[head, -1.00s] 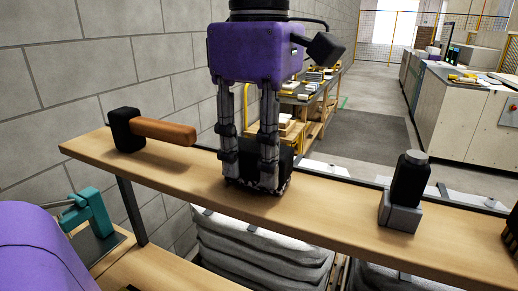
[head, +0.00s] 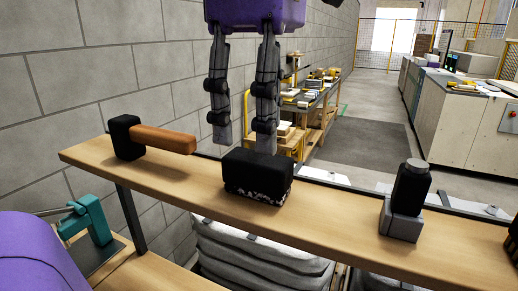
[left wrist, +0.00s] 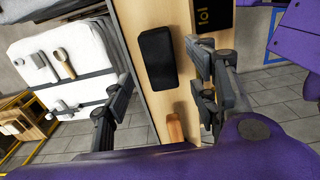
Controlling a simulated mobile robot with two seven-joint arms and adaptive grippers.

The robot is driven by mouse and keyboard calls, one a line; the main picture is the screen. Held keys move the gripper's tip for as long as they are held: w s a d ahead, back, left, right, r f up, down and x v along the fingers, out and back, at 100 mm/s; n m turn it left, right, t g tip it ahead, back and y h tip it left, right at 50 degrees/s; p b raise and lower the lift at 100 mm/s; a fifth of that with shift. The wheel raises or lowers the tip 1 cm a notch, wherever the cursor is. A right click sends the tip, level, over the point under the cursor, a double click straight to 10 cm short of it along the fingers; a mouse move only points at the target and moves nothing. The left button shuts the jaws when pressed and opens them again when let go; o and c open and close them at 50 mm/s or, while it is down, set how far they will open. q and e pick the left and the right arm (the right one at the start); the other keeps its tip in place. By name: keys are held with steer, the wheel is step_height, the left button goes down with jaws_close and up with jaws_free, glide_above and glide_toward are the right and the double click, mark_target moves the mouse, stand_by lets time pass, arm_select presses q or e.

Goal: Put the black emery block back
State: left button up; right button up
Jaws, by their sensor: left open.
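The black emery block (head: 258,178) lies flat on the wooden shelf (head: 330,215), near its middle, with a speckled lower edge. It also shows in the left wrist view (left wrist: 157,58) as a dark rounded rectangle on the board. My left gripper (head: 244,143) is open and empty. Its fingers point down above and behind the block, apart from it. In the left wrist view, the fingers (left wrist: 162,75) are spread wide, one on each side of the block in the picture. My right gripper is not in view.
A hammer with a black head (head: 126,137) and wooden handle lies to the left on the shelf. A black-topped tool in a grey base (head: 402,218) stands to the right. Stacked grey sacks (head: 265,255) are below. A block wall is behind on the left.

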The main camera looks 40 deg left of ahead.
mark_target(259, 158)
arm_select(q)
step_height(259, 158, up, 6)
